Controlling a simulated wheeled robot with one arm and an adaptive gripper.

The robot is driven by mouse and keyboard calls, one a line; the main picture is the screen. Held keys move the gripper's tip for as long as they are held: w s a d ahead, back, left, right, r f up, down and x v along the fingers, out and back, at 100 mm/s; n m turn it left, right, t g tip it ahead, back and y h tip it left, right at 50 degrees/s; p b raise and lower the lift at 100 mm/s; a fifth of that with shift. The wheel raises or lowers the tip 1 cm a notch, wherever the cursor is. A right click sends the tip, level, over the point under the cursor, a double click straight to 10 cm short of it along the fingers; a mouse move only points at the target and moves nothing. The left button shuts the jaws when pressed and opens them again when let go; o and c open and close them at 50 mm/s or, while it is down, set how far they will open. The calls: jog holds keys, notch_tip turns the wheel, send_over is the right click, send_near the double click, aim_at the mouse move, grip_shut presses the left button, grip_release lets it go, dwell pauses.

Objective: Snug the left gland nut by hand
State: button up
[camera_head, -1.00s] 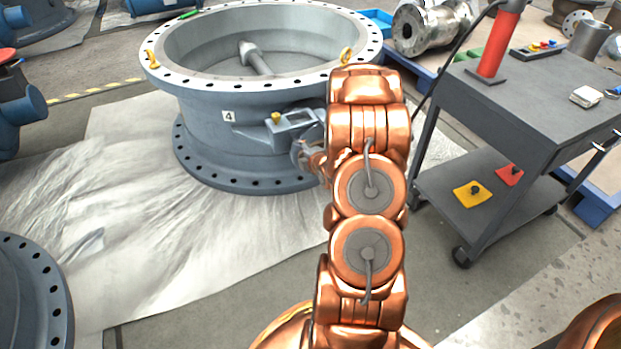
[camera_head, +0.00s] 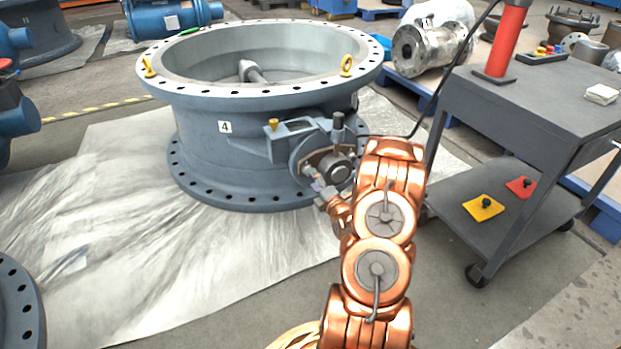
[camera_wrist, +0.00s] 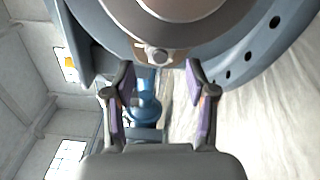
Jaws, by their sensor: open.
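The large grey butterfly valve (camera_head: 215,150) marked 4 lies flat, with a round shaft housing and gland plate (camera_head: 330,165) on its near right side. In the wrist view a small metallic nut (camera_wrist: 158,55) sits on the brownish plate (camera_wrist: 165,48) below the big round shaft end (camera_wrist: 180,8). My gripper (camera_wrist: 159,78) is open, its two purple-padded fingers on either side of the nut's line, with a gap to each side. I cannot tell whether the fingertips reach the nut's depth. In the head view my gripper (camera_head: 320,190) is close to the plate's left end; the nut is hard to make out there.
A grey bracket with a yellow cap (camera_head: 274,124) projects left of the shaft housing. A dark cart (camera_head: 535,105) stands close to the right of my arm. White sheeting (camera_head: 130,220) covers the floor left of the arm and is clear there.

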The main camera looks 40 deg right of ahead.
jog(key=shift+b+x, duration=0.65)
jog(key=shift+x, duration=1.35)
grip_shut()
jog(key=shift+r+m+p, duration=0.1)
jog(key=shift+m+p, duration=0.2)
jog(key=shift+p, duration=0.3)
jog(key=shift+m+p, duration=6)
jog(key=shift+p, duration=0.9)
